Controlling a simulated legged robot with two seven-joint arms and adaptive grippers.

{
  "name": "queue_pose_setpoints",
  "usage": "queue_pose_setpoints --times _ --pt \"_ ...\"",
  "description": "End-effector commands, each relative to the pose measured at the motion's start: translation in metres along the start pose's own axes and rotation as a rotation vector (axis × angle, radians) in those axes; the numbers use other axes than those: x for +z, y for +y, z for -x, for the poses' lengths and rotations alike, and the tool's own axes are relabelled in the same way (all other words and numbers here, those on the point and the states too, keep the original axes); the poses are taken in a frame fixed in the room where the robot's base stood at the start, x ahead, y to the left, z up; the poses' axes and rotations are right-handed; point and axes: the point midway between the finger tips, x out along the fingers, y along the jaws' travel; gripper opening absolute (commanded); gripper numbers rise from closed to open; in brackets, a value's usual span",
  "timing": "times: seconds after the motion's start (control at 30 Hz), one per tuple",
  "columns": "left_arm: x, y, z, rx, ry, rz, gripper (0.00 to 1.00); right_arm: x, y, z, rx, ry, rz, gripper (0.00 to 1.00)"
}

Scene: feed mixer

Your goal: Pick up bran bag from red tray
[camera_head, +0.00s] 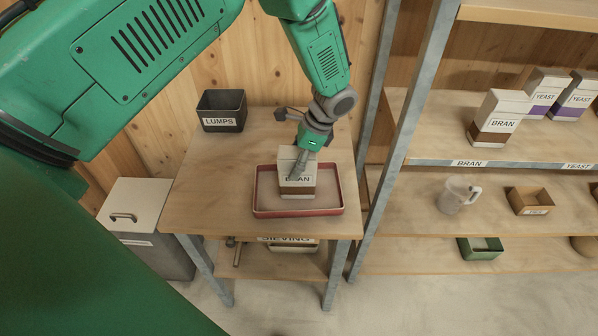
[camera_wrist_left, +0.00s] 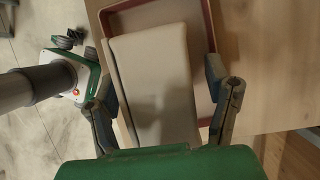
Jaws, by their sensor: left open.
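The bran bag (camera_head: 298,187), white above with a brown lower band and a BRAN label, stands upright in the red tray (camera_head: 256,207) on the wooden table. My left gripper (camera_head: 299,168) is over the bag in the head view and hides part of its top and label. In the left wrist view the pale bag (camera_wrist_left: 155,85) lies between the two spread fingers of the left gripper (camera_wrist_left: 165,118), which is open. The tray's red rim (camera_wrist_left: 214,40) shows behind the bag there. My right gripper is not in view.
A dark LUMPS bin (camera_head: 222,111) stands at the table's back left. A shelf unit on the right holds another BRAN bag (camera_head: 499,118), YEAST bags (camera_head: 546,92) and a clear jug (camera_head: 458,195). A lidded grey bin (camera_head: 140,215) stands left of the table. The table's front left is clear.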

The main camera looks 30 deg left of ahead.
Motion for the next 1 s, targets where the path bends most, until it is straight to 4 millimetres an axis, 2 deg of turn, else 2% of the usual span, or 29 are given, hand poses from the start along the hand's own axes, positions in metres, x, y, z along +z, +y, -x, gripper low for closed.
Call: queue_pose_setpoints --times 0.83,0.97,1.0 --pt "-0.0012 -0.0004 -0.0046 0.001 0.001 0.0 0.72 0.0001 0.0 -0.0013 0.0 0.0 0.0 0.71" --pt "-0.0004 -0.0012 -0.0056 0.002 0.002 0.0 0.26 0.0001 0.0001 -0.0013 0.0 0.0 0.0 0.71" --pt "0.0 -0.0014 -0.0059 0.002 0.002 0.0 0.12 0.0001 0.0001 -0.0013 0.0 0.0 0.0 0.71"
